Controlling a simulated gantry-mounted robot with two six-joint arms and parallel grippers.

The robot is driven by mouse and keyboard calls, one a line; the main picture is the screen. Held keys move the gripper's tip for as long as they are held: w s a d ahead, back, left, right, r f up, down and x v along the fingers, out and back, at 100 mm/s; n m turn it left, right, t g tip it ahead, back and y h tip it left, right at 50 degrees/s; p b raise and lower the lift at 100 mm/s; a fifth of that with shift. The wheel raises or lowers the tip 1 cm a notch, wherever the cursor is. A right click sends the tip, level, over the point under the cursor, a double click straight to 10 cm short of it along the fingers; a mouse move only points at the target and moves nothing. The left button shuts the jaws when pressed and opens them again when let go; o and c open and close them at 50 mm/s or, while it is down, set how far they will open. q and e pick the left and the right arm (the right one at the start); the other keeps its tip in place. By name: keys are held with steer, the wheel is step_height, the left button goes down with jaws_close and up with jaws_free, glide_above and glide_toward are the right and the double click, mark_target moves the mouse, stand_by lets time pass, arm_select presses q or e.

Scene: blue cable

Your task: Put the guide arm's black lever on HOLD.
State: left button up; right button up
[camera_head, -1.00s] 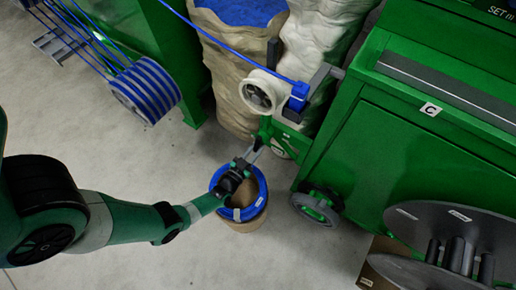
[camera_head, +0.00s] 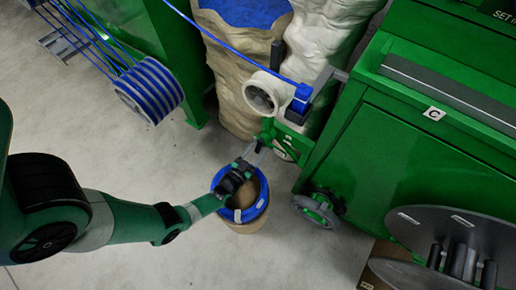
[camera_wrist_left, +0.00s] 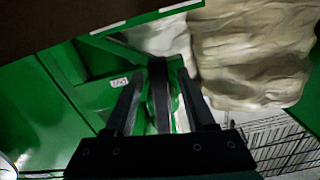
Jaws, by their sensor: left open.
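My left gripper (camera_head: 258,152) reaches in beside the green guide arm (camera_head: 268,127), just below the white pulley (camera_head: 262,93). In the left wrist view its two dark fingers (camera_wrist_left: 161,102) are spread apart. A black upright bar, which looks like the lever (camera_wrist_left: 159,80), stands between them, with no clear contact on either side. I cannot read a HOLD mark. My right gripper is not in view.
A blue-rimmed bucket (camera_head: 258,205) stands under my left wrist. The green machine (camera_head: 400,150) rises close on the right, with a wheel (camera_head: 318,207) at its foot. Wrapped sacks (camera_head: 235,75) stand behind.

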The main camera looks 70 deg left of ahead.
mark_target(258, 144)
arm_select(q)
steer(key=shift+r, duration=0.1)
steer(key=shift+r+p, duration=0.35)
steer(key=shift+p, duration=0.05)
step_height(258, 144, up, 4)
steer(key=p, duration=0.3)
steer(key=shift+s+d+f, duration=0.1)
steer(key=shift+f, duration=0.1)
steer(key=s+d+r+p, duration=0.8)
steer(key=s+d+p, duration=0.1)
steer(key=d+p, duration=0.1)
steer(key=shift+s+r, duration=0.25)
